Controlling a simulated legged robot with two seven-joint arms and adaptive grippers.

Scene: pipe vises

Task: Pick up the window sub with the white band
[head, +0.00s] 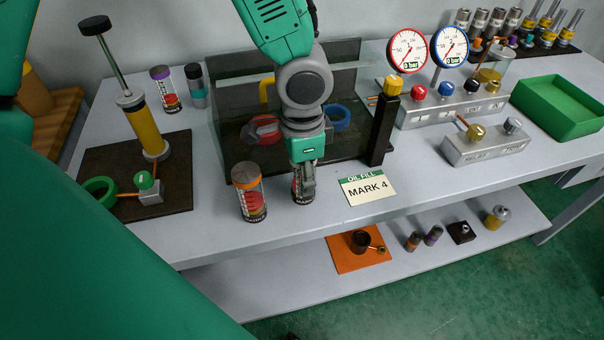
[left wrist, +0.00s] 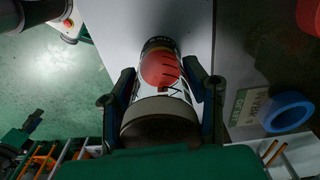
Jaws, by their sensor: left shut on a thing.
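My left gripper (head: 303,180) points down at the front of the bench and is shut on a window sub (head: 303,194). In the left wrist view the gripper (left wrist: 165,95) has its fingers on both sides of this sub (left wrist: 160,85). The sub has a clear wall with dark marks, a red part inside and a pale greyish band at the near end. The gripper hides most of it in the head view, and I cannot tell whether its base touches the bench. A window sub with an orange band (head: 249,192) stands just left of it.
A dark tray with a clear screen (head: 225,115) and a black post (head: 382,130) stand behind the gripper. A purple-topped sub (head: 165,90) and a teal-banded one (head: 196,86) stand at back left. Gauges (head: 408,52) stand at right.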

